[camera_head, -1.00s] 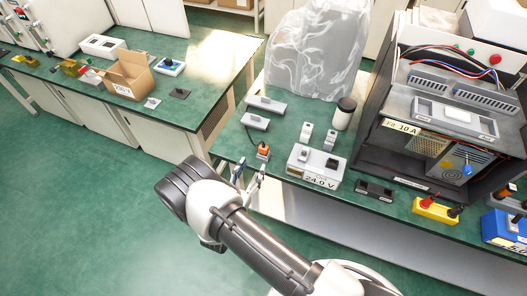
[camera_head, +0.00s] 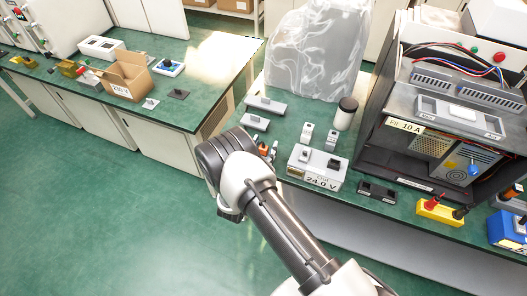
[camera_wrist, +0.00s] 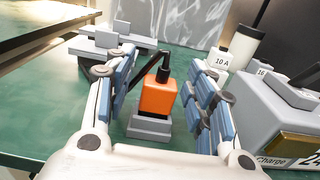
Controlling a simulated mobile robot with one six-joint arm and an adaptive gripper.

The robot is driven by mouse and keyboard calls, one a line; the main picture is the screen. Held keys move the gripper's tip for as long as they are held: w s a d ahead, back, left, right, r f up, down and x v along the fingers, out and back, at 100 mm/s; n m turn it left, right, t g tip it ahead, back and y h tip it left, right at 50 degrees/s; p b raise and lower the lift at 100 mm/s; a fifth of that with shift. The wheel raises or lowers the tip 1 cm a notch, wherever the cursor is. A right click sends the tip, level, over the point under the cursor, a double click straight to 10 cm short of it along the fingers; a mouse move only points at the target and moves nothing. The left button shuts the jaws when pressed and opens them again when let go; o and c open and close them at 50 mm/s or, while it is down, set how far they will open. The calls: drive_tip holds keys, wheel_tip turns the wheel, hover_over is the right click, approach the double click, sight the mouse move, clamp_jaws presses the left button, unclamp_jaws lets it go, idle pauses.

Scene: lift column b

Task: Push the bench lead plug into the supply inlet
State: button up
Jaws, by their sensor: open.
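The bench lead plug (camera_wrist: 158,98) is an orange block with a black cable leaving its top. It stands upright on a small grey base in the wrist view. My gripper (camera_wrist: 160,95) is open, with one blue-padded finger on each side of the plug and visible gaps between. In the head view the plug (camera_head: 263,147) shows only partly beside my gripper (camera_head: 265,150). The grey supply box (camera_head: 318,168) marked 24.0 V stands just right of the plug. It also shows at the right of the wrist view (camera_wrist: 285,110). I cannot tell which part is its inlet.
Two grey blocks (camera_head: 266,105) lie behind the plug. Small white blocks (camera_head: 307,133), one marked 10 A, and a black-lidded jar (camera_head: 345,113) stand behind the supply box. A dark equipment rack (camera_head: 440,110) fills the right. The floor at left is clear.

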drive_tip(key=c, duration=1.1)
drive_tip(key=shift+c, duration=0.3)
drive_tip(key=shift+r, duration=0.15)
